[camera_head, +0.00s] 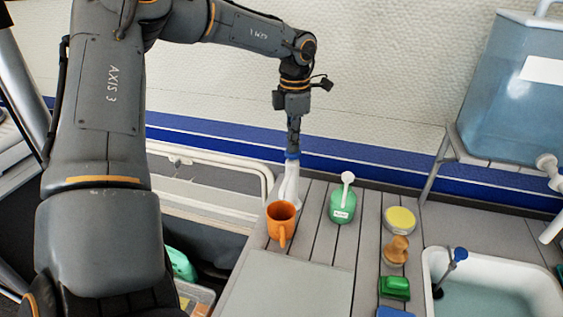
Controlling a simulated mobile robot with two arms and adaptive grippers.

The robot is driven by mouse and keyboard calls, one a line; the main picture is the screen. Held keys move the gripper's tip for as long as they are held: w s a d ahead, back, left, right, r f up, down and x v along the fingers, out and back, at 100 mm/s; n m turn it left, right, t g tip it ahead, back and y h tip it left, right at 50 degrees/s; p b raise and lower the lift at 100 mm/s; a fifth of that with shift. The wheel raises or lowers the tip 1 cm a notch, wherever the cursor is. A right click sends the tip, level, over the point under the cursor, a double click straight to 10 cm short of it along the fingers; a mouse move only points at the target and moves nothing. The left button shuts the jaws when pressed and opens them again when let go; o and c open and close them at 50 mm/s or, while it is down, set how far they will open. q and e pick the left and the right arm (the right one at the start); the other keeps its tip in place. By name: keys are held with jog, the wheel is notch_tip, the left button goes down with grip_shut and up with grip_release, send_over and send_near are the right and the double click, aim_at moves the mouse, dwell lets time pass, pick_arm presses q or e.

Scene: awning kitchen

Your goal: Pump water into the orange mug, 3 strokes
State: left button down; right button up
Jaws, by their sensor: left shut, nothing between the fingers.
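The orange mug (281,224) stands upright on the slatted counter, its handle toward the front. Right behind it is a white pump (289,184) with a blue top (292,155). My left gripper (293,149) points straight down at the blue top, fingers shut and empty. The fingertips appear to be at or on the top; I cannot tell if they press it. The pump's spout and the inside of the mug are not clear, so no water can be made out. My right gripper is not in view.
A green bottle (342,206) with a white top stands right of the mug. Further right are a yellow-lidded tub (400,219), a wooden brush (396,252), a green block (394,288) and a sink (434,262). A flat grey panel (285,287) lies clear in front.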

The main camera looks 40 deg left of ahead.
pick_arm(q)
jog(key=shift+r+p, duration=1.4)
jog(key=shift+r, duration=0.95)
notch_tip(320, 180, up, 6)
jog(key=p, duration=0.3)
jog(key=shift+p, duration=0.4)
jog(key=shift+f, duration=0.1)
